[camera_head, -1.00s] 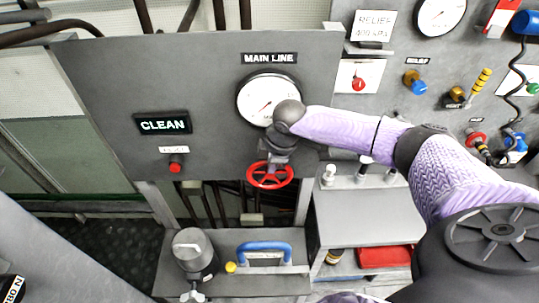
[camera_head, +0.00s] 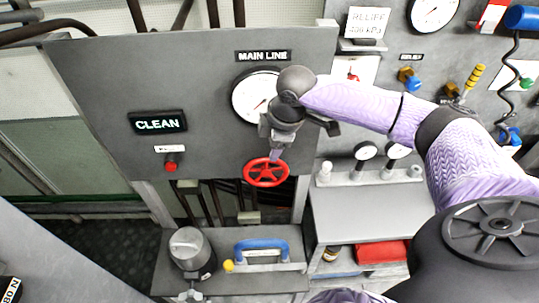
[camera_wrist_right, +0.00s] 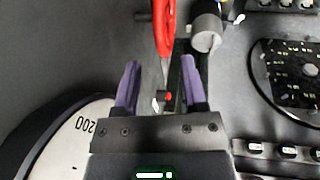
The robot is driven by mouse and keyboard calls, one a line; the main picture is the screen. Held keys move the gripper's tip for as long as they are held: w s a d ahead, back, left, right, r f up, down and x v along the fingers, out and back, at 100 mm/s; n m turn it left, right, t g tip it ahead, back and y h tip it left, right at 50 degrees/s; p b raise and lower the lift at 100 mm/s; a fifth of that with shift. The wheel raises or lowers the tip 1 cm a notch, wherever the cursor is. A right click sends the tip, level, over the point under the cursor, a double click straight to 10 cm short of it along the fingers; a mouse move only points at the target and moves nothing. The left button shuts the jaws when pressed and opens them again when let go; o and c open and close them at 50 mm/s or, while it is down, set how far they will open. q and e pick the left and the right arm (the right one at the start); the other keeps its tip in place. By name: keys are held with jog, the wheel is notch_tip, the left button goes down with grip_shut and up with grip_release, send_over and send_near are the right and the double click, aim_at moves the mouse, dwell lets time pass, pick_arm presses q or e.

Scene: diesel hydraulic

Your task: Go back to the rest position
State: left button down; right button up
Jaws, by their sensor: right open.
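The red valve wheel (camera_head: 266,184) sits below the MAIN LINE gauge (camera_head: 250,100) on the grey panel. My right gripper (camera_head: 277,152) is just above and in front of the wheel, its fingers pointing down. In the right wrist view, my two purple fingers (camera_wrist_right: 158,75) are apart with nothing held between them. The red wheel (camera_wrist_right: 165,25) shows edge-on beyond the fingertips, and a gap appears between it and them. Part of the gauge (camera_wrist_right: 65,140) shows at lower left there. My left gripper is out of view.
The panel carries a CLEAN sign (camera_head: 158,122) and a red button (camera_head: 171,165). Below, a shelf holds a grey canister (camera_head: 188,250) and a blue handle (camera_head: 262,246). A grey cabinet (camera_head: 365,205) with small gauges stands to the right, near my right arm.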

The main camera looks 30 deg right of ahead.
jog(key=v, duration=0.3)
